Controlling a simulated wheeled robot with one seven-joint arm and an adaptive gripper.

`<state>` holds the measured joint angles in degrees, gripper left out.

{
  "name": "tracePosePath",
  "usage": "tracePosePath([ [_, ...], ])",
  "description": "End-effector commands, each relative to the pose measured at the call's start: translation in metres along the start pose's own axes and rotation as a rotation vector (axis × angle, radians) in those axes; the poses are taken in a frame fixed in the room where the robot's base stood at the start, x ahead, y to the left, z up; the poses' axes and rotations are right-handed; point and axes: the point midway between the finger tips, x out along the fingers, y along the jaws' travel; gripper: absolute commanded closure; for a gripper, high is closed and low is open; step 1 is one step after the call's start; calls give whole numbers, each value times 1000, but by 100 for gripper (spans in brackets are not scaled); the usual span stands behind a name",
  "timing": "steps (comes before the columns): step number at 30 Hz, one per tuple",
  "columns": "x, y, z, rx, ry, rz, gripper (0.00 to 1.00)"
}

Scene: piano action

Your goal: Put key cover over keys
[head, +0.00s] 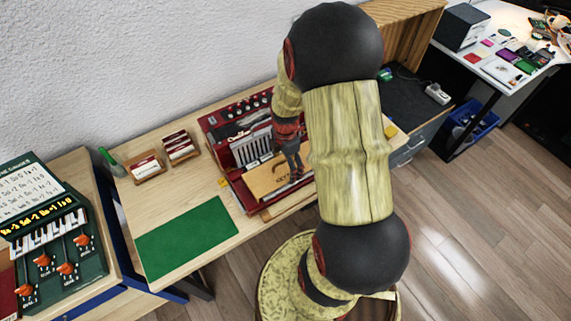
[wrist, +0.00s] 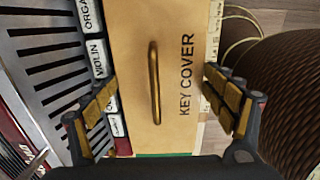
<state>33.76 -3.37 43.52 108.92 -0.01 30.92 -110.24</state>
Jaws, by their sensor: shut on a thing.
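The key cover is a flat tan board with a raised bar handle and the words KEY COVER. It lies at the front of the red instrument (head: 207,125) in the head view (head: 262,183) and fills the middle of the wrist view (wrist: 178,25). My gripper (head: 292,168) is above it. In the wrist view my gripper's fingers (wrist: 160,80) are shut on the cover's two long edges, with the handle between them. The keys are mostly hidden; a pale strip with small marks shows beyond the right edge. I cannot tell whether the cover rests or hangs slightly above.
White tabs marked ORGAN and VIOLIN (wrist: 97,57) and grey slats (wrist: 45,60) adjoin the cover. A green mat (head: 187,236) and two small wooden card boxes (head: 148,166) lie left on the table. A green keyboard unit (head: 60,255) stands far left. My arm hides the table's right part.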

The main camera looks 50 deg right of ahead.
Motion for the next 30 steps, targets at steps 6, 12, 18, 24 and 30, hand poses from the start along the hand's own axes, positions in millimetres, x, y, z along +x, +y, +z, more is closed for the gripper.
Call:
tracePosePath([
  [6,1,0,0,0,0,1,12],
  [12,1,0,0,0,0,0,1],
  [18,1,0,0,0,0,0,0],
  [24,0,0,0,0,0,0,0],
  [30,-25,2,0,0,-2,5,0],
])
